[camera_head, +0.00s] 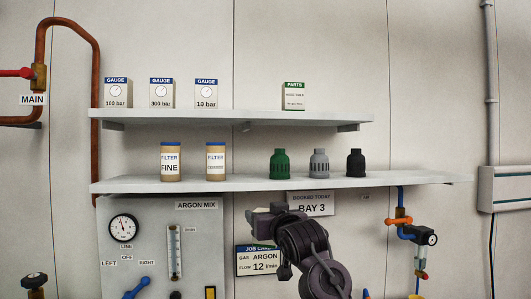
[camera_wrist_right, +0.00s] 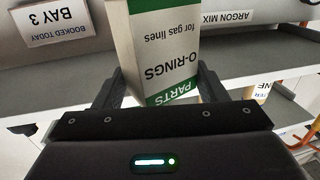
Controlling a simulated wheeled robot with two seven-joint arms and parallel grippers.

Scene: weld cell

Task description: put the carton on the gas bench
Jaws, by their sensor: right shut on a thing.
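In the right wrist view a white carton with green bands (camera_wrist_right: 160,48), marked PARTS and O-RINGS, stands upside down in the picture between the two dark fingers of my right gripper (camera_wrist_right: 158,86). The fingers are shut on its sides. In the head view my right gripper (camera_head: 264,214) is in front of the wall, below the lower shelf; I cannot make out the held carton there. A similar green and white PARTS carton (camera_head: 293,97) stands on the upper shelf. I cannot identify a gas bench in either view. My left gripper is not in view.
The upper shelf (camera_head: 220,117) also bears several gauge boxes (camera_head: 161,94). The lower shelf (camera_head: 240,184) holds two filter jars (camera_head: 171,163) and green, grey and black caps (camera_head: 319,164).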

